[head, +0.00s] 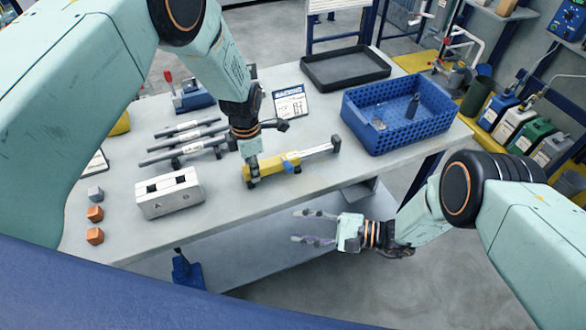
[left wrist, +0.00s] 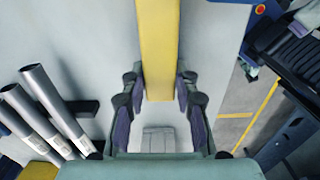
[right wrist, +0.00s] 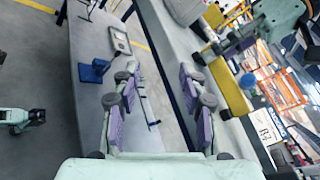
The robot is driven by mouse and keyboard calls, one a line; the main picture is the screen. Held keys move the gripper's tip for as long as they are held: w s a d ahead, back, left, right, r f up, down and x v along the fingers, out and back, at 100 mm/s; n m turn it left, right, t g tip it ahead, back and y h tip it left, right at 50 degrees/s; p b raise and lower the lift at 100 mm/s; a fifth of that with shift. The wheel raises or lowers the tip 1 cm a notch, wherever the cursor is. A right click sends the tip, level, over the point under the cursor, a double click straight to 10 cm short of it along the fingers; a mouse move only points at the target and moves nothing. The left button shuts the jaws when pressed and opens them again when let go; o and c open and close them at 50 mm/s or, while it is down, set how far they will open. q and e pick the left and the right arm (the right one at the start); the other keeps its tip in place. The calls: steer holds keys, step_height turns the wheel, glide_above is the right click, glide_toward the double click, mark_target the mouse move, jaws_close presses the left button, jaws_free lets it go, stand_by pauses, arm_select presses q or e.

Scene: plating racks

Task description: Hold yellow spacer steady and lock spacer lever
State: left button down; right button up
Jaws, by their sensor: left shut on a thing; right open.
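The yellow spacer (head: 266,168) lies on the table near its front edge. My left gripper (head: 251,172) points down and is shut on the left end of the yellow spacer. In the left wrist view the yellow bar (left wrist: 158,45) lies between the two fingers (left wrist: 160,105). My right gripper (head: 315,228) is open and empty, in front of the table edge and below the spacer. In the right wrist view the yellow spacer (right wrist: 230,90) shows to the right of the fingers.
A white block marked A and D (head: 170,195) stands left of the spacer, with several grey rods (head: 185,138) behind it. A blue crate (head: 398,112) stands at the right, a black tray (head: 343,67) at the back. Small cubes (head: 95,214) lie at the left edge.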

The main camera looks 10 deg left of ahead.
steer(key=s+d+f+n+g+h, duration=0.5)
steer(key=s+d+f+n+h, duration=0.2)
steer(key=s+d+f+h, duration=0.45)
steer(key=w+d+f+n+t+h, duration=0.4)
steer(key=w+d+n+t+h, duration=0.1)
steer(key=w+d+n, duration=0.3)
steer(key=n+t+y, duration=1.1)
steer(key=n+y, duration=0.2)
steer(key=y, duration=0.1)
glide_toward(292, 170)
steer(key=x, duration=1.1)
